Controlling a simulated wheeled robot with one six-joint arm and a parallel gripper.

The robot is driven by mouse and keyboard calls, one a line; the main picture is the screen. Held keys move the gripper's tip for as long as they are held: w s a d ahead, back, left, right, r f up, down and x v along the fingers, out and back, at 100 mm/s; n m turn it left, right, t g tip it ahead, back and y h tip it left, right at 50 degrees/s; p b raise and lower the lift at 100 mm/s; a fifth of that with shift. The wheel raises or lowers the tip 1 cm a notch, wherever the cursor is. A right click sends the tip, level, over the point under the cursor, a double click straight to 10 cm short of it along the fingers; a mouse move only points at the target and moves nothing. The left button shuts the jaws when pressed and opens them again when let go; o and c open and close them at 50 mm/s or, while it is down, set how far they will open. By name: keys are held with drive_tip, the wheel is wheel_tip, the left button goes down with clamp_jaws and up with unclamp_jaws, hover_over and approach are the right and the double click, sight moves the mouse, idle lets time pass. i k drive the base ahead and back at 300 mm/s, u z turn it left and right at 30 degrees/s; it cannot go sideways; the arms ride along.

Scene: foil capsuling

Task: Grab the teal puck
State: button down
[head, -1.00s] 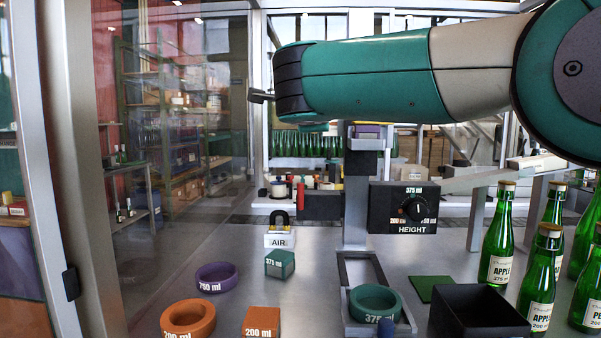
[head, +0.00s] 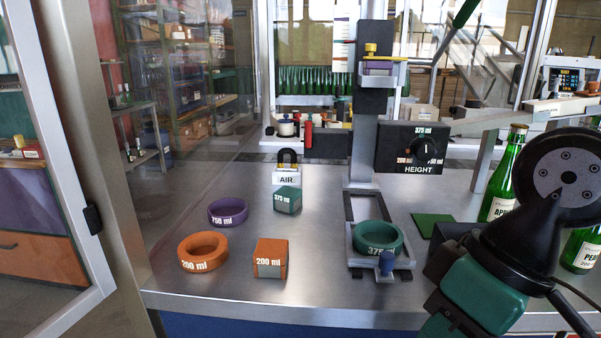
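The teal ring-shaped puck (head: 359,241), marked 375 ml, sits in the grey metal frame (head: 351,211) below the height column. A smaller teal block (head: 287,200), also marked 375 ml, stands on the bench to the left of the frame. My arm is at the lower right, to the right of the puck and apart from it. I cannot make out my gripper's fingers in this view.
Left of the frame are a purple ring (head: 228,218), an orange ring (head: 203,263) and an orange block (head: 270,258). The height box (head: 412,148) hangs behind and above. A green pad (head: 433,226) and bottles (head: 510,175) are to the right. Bare bench lies between the blocks and the frame.

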sight(371, 238)
drive_tip(key=u, duration=1.15)
drive_tip(key=i, duration=0.4)
drive_tip(key=z, duration=1.45)
